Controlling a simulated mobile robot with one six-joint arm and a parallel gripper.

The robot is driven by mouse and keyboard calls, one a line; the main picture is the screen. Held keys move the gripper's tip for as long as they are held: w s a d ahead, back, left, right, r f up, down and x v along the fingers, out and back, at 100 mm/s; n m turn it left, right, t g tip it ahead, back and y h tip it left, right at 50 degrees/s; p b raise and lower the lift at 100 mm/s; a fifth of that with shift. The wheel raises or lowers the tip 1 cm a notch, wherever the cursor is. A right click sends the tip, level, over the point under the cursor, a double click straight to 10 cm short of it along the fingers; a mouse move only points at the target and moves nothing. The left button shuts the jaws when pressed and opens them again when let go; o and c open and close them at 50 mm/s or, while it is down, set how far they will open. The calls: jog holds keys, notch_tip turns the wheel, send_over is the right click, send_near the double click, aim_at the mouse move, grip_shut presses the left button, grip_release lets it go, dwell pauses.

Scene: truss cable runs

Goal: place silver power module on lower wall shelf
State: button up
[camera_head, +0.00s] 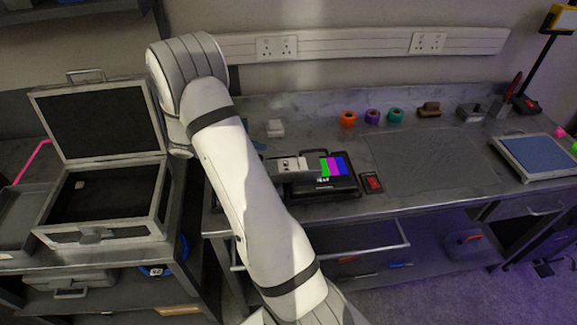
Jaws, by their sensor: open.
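A small silver box (291,166) with dark marks on its top is on the workbench, just right of my arm and against the left side of a black device with a colour-striped screen (333,168). It looks like the silver power module. My arm covers part of the area to its left. A dark wall shelf (70,9) shows at the top left, cut off by the picture edge; I cannot tell whether it is the lower one. My arm rises from the bottom and bends at the upper left. My gripper is hidden behind the arm.
An open case (105,205) stands on the left bench. A small pale block (275,128), several tape rolls (372,116) and a red-buttoned box (372,183) lie on the workbench. A grey mat (430,160) is bare. A drawer (360,250) is pulled open below.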

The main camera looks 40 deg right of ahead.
aim_at(288, 164)
jog(key=shift+d+f, duration=0.35)
jog(key=shift+d, duration=0.15)
jog(key=p+x, duration=0.3)
jog(key=x, duration=0.4)
jog(key=shift+d, duration=0.1)
jog(key=c, duration=1.6)
jog(key=shift+r+b, duration=1.15)
jog(key=shift+r, duration=3.85)
jog(key=shift+c, duration=0.2)
jog(key=w+a+r+n+t+h, duration=0.1)
jog(key=w+a+n+t+h, duration=0.1)
jog(key=w+n+t, duration=0.4)
jog(key=w+a+f+n+t+y+b, duration=0.1)
jog(key=w+a+n+t+y, duration=0.3)
jog(key=a+n+t, duration=0.3)
jog(key=w+a+f+n+t+y, duration=0.1)
jog(key=w+a+n+t+y, duration=0.3)
jog(key=a, duration=1.2)
jog(key=n+t+y, duration=0.1)
jog(key=n+t, duration=0.2)
jog(key=n, duration=0.1)
jog(key=shift+a+f+b, duration=0.2)
jog(key=shift+a+b, duration=0.15)
jog(key=shift+a, duration=0.05)
